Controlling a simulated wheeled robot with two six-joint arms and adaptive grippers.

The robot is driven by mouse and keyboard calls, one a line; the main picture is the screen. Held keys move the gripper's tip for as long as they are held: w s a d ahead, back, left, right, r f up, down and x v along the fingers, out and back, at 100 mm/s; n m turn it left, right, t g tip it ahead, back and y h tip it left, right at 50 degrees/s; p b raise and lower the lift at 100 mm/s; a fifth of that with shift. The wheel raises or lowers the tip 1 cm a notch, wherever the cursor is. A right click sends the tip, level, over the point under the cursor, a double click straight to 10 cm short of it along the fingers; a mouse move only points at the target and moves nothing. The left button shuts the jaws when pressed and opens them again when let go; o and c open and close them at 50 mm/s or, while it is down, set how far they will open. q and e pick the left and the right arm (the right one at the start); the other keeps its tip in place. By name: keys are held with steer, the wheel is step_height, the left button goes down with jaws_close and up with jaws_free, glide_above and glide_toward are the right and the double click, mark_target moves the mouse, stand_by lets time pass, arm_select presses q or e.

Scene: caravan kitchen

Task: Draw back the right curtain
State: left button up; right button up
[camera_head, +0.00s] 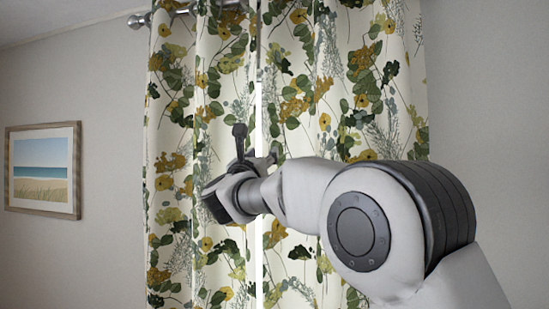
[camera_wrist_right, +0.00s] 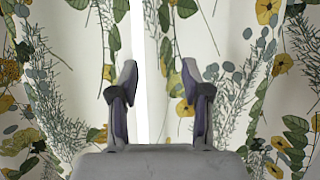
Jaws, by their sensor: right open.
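The right curtain (camera_head: 345,90) is white with green and yellow leaves and flowers. It hangs closed beside the left curtain (camera_head: 205,110), with a thin bright gap between them. My right gripper (camera_head: 254,152) is raised in front of the curtains near this gap. In the right wrist view my right gripper (camera_wrist_right: 158,80) is open, its two fingers apart and pointing at the curtains. The bright gap runs between the fingers, and the right curtain (camera_wrist_right: 235,50) is on the right. I cannot tell whether the fingertips touch the cloth. My left gripper is not in view.
A metal curtain rod (camera_head: 180,10) with a round end runs along the top. A framed beach picture (camera_head: 42,170) hangs on the grey wall at the left. Bare wall (camera_head: 480,110) lies right of the curtains. My right arm covers part of the right curtain.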

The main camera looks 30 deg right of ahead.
mark_target(268, 142)
steer(key=shift+m, duration=0.3)
steer(key=r+p, duration=0.1)
steer(key=w+d+r+p, duration=0.1)
steer(key=r+p, duration=0.1)
steer(key=shift+w+d+r, duration=0.2)
steer(key=shift+w+d, duration=0.1)
steer(key=shift+d, duration=0.1)
steer(key=w+d, duration=0.1)
steer(key=d+p, duration=0.1)
steer(key=w+d+p, duration=0.1)
steer(key=shift+w+d+r, duration=0.15)
steer(key=shift+w+r, duration=0.1)
steer(key=shift+w, duration=0.1)
steer(key=shift+d, duration=0.2)
steer(key=shift+s+a, duration=0.1)
steer(key=shift+a, duration=0.25)
jaws_close()
